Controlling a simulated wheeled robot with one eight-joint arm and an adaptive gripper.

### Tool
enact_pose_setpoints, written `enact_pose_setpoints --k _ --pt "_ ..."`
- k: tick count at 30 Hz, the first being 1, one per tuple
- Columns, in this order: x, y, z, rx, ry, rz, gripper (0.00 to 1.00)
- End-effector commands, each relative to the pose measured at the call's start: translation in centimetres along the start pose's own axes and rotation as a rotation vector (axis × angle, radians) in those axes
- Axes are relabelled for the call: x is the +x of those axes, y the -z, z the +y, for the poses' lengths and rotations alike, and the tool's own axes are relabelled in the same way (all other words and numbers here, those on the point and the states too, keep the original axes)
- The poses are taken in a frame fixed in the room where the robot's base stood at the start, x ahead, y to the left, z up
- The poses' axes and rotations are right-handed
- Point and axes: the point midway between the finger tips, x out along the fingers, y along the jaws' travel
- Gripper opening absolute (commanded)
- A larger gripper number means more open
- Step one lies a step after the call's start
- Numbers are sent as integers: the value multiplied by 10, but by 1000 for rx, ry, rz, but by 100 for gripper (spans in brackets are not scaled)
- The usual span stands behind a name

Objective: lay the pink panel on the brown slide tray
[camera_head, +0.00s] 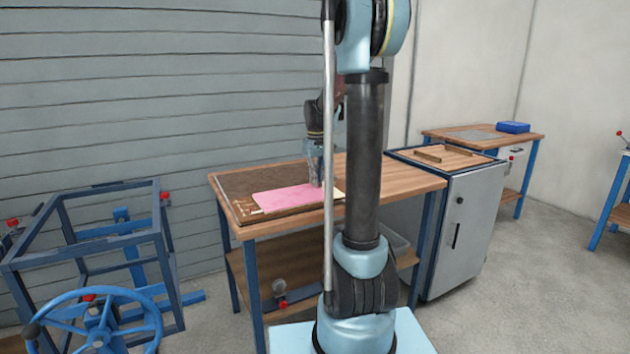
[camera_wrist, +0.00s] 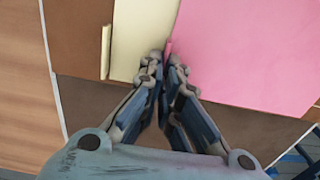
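The pink panel (camera_head: 285,197) is a flat sheet over the brown slide tray (camera_head: 235,183) on the wooden bench. In the wrist view the pink panel (camera_wrist: 255,50) fills the right side, with a small raised pink lip at its left edge. My gripper (camera_head: 316,184) is at the panel's right end in the head view. In the wrist view my gripper (camera_wrist: 167,62) has its fingertips close together on that lip. The brown surface (camera_wrist: 80,28) shows left of and below the panels. I cannot tell whether the panel touches the tray or hovers slightly.
A cream panel (camera_wrist: 140,30) with its own lip lies beside the pink one. The bench's right part (camera_head: 405,178) is bare wood. A grey cabinet (camera_head: 465,230) stands right of it. A blue frame (camera_head: 165,250) and blue handwheel (camera_head: 98,325) stand at left.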

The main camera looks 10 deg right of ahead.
Motion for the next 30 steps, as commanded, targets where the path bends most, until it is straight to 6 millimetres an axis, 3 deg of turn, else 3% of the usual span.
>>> enact_pose_setpoints --k 4,8,15,18,30 --pt "0 0 0 0 0 0 0" --pt "0 0 0 0 0 0 28" --pt "0 0 0 0 0 0 28" --pt "0 0 0 0 0 0 45" --pt "-4 0 0 0 0 0 45"
